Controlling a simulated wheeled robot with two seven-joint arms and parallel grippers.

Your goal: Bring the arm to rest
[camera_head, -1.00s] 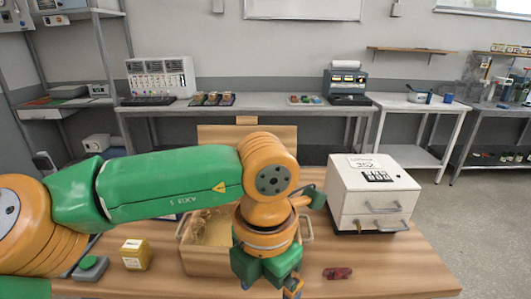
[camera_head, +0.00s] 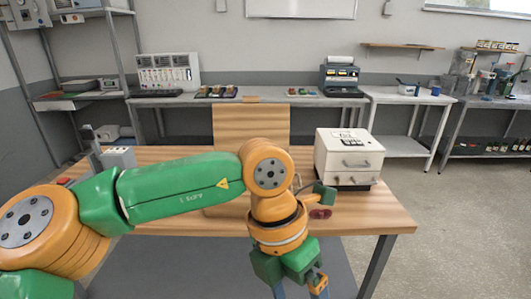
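My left arm (camera_head: 170,190), green and orange, comes in from the left across the front of the table. I see nothing held in the visible part. My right gripper is not in view.
Benches line the back wall. Floor (camera_head: 450,240) is clear at right.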

